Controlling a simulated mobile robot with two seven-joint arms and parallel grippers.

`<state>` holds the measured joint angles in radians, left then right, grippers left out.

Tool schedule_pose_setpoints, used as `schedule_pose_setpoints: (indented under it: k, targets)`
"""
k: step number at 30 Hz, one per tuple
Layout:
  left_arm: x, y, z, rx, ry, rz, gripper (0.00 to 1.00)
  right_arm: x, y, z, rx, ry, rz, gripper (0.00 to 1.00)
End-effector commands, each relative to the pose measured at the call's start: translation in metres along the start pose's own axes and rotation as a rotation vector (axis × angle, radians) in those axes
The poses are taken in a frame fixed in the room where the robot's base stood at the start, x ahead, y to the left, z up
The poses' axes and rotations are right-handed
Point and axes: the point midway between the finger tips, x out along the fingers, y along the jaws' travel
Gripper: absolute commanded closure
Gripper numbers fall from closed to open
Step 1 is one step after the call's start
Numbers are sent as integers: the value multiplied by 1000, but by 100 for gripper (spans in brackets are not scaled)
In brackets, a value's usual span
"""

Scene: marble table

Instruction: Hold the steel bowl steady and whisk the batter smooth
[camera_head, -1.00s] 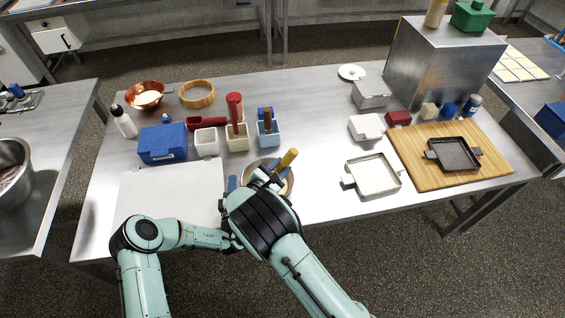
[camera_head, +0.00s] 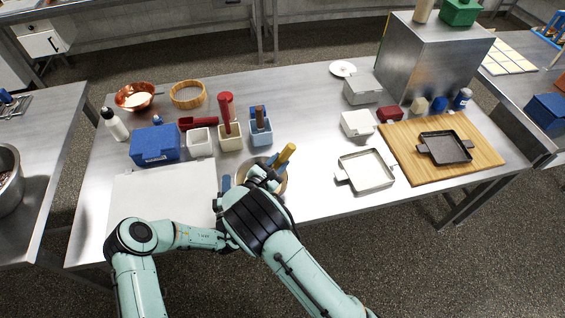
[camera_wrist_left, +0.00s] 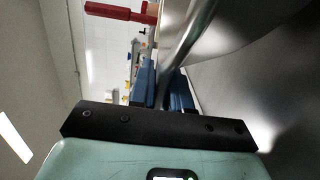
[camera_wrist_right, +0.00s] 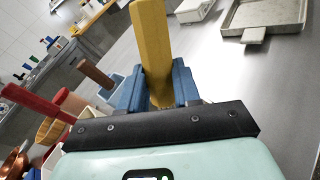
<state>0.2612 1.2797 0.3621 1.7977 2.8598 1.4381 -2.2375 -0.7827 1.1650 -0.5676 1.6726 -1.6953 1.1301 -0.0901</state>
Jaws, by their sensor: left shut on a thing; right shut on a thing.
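The steel bowl (camera_head: 243,172) stands near the table's front edge in the head view, largely hidden behind my right arm. Its curved steel side and rim fill the upper right of the left wrist view (camera_wrist_left: 230,25). My left gripper (camera_wrist_left: 165,85) is shut on the bowl's rim, with a blue finger on either side. My right gripper (camera_wrist_right: 158,85) is shut on the yellow handle (camera_wrist_right: 151,45) of the whisk, which also shows tilted over the bowl in the head view (camera_head: 286,155). The whisk's wires and the batter's surface are hidden.
Behind the bowl stand a cream holder (camera_head: 230,139) with a red-handled tool and a light blue holder (camera_head: 260,132). A white board (camera_head: 160,200) lies left. A square pan (camera_head: 365,170) and a wooden board (camera_head: 425,165) with a dark pan (camera_head: 446,148) lie right.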

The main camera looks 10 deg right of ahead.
Motion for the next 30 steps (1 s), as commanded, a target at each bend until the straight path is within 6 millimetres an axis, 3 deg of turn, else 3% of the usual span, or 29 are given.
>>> schedule_pose_setpoints:
  k: [8, 30]
  targets:
    - [-2, -5, 0, 2, -1, -10, 100, -1, -3, -4, -10, 11, -4, 100]
    - [-2, -5, 0, 4, -1, -11, 100, 0, 10, 57, -2, 4, -2, 100]
